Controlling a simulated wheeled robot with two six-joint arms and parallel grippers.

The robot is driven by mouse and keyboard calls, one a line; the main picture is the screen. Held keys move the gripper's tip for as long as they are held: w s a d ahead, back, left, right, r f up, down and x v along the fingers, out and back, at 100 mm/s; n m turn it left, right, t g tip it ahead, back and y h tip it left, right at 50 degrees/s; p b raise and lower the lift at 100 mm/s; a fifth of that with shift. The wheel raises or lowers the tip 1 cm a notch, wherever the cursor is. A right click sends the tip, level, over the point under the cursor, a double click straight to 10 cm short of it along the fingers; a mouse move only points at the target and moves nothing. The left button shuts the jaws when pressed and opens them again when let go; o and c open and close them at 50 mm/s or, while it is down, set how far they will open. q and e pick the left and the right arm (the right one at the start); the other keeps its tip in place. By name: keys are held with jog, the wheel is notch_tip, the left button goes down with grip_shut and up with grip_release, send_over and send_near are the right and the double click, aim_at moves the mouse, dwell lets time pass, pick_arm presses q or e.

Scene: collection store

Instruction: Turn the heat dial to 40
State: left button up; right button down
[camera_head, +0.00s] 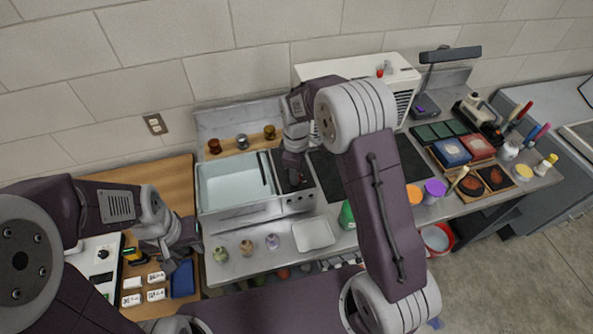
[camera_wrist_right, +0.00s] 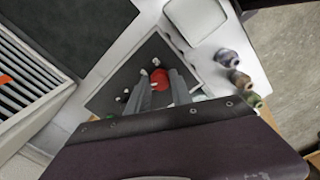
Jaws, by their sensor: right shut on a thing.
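A red round dial (camera_wrist_right: 160,80) sits on a dark panel (camera_wrist_right: 112,88) in the right wrist view, with small pale marks around it. My right gripper (camera_wrist_right: 163,90) has one finger on each side of the dial and is shut on it. In the head view, my right gripper (camera_head: 293,183) points down at the dark panel beside the open metal basin (camera_head: 202,203) and hides the dial. The scale numbers and the dial's setting cannot be read. My left gripper (camera_head: 172,258) hangs over the wooden board at the left; its finger gap is unclear.
White labelled blocks (camera_head: 156,277) and a blue block (camera_head: 182,279) lie below my left gripper. Several small jars (camera_head: 246,247) and a white tray (camera_head: 313,234) stand in front of the basin. A white vented box (camera_head: 405,78) stands behind my right arm.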

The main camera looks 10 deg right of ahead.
jog(key=m, duration=0.3)
jog(key=m+p, duration=0.1)
jog(key=m, duration=0.1)
jog(key=shift+w+r+m, duration=0.15)
jog(key=shift+r+m, duration=0.05)
jog(key=shift+m, duration=0.2)
dwell(0.4)
jog(key=c, duration=1.5)
grip_release()
jog(key=o, duration=0.4)
jog(key=shift+f, duration=0.1)
jog(key=shift+c, duration=0.2)
notch_tip(320, 180, up, 9)
jog(key=b, duration=0.1)
jog(key=shift+b, duration=0.3)
